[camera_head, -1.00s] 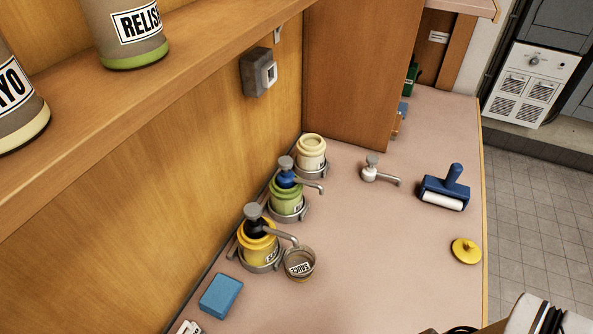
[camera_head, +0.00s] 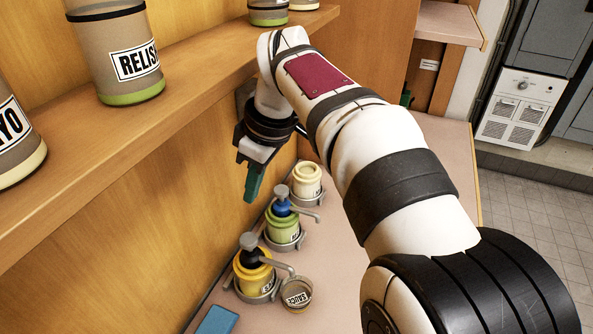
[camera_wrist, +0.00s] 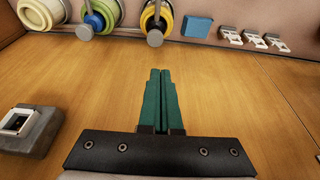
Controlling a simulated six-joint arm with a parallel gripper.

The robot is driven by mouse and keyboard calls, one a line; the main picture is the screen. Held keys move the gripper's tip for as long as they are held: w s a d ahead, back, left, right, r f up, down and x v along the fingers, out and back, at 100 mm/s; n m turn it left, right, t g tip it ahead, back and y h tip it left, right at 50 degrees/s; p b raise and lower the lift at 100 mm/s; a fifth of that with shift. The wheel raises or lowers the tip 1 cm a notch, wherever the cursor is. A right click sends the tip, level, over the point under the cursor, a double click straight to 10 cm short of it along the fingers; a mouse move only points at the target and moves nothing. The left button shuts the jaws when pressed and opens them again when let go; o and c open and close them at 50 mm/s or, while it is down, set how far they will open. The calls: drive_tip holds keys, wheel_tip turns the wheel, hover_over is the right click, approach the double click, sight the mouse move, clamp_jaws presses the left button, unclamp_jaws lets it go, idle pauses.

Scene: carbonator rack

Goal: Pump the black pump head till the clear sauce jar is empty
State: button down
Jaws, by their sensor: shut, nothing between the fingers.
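The black pump head (camera_head: 252,257), with a grey knob on top, sits in a yellow jar (camera_head: 253,279) nearest the front of the row. Its grey spout reaches right, over a small see-through jar labelled SAUCE (camera_head: 296,297). The level inside that jar cannot be told. The pump (camera_wrist: 155,37) and yellow jar (camera_wrist: 167,13) also show at the top of the wrist view. My gripper (camera_head: 250,200) has green fingers, shut and empty, pointing down by the wooden wall, above and behind the pumps. In the wrist view the fingertips (camera_wrist: 160,70) lie together, apart from the pump.
A green jar with a blue pump (camera_head: 282,226) and a cream jar (camera_head: 307,180) stand behind the yellow one in ring holders. A blue block (camera_head: 217,321) lies in front. A shelf with a RELISH jar (camera_head: 115,55) overhangs at left. A grey wall box (camera_wrist: 28,130) is near my gripper.

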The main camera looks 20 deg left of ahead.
sight(248, 244)
drive_tip(key=x, duration=0.8)
drive_tip(key=d+x, duration=0.1)
drive_tip(key=x, duration=0.4)
drive_tip(key=shift+f, duration=0.6)
drive_tip(key=shift+f, duration=0.15)
drive_tip(key=shift+f, duration=1.2)
drive_tip(key=a+v, duration=0.1)
drive_tip(key=v, duration=1.3)
drive_tip(key=shift+r, duration=0.2)
